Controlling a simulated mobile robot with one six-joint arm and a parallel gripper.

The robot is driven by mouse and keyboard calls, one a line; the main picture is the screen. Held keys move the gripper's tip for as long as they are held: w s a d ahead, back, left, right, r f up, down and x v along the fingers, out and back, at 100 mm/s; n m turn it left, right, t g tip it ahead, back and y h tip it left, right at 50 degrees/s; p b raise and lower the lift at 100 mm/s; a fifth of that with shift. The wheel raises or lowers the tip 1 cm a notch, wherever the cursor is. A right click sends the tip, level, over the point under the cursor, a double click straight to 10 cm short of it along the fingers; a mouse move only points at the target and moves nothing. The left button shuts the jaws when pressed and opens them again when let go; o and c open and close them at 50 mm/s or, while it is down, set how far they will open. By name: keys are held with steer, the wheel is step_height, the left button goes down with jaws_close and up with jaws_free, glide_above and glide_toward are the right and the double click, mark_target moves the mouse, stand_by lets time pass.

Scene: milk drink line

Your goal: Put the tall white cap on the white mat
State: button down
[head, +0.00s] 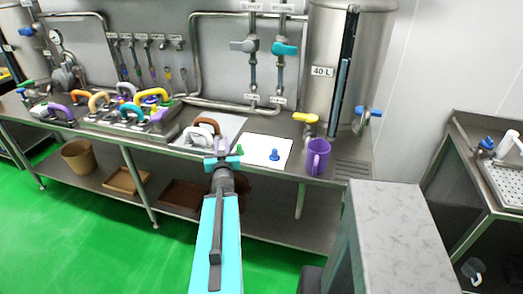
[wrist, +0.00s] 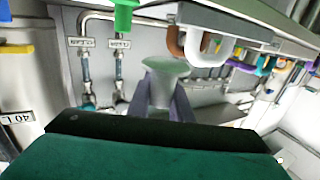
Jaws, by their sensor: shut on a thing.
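My gripper (head: 222,162) is in front of the counter, near the left end of the white mat. The arm and gripper hide the cap in the head view. The white mat (head: 258,158) lies on the counter to the right of my gripper. The held cap appears apart from the mat.
A green piece (head: 239,150) stands near the mat's left edge. A purple mug (head: 318,157) is right of the mat. White (head: 195,136) and brown (head: 209,125) handles are close left of it. A steel tank (head: 330,60) stands behind.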

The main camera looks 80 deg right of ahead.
steer(key=s, duration=0.2)
steer(key=s+f+g, duration=0.1)
steer(key=shift+s+d+m, duration=0.2)
steer(key=shift+d+m, duration=0.1)
steer(key=shift+w+d+f+b, duration=0.1)
steer(key=shift+d+f+b, duration=0.1)
steer(key=shift+b, duration=0.5)
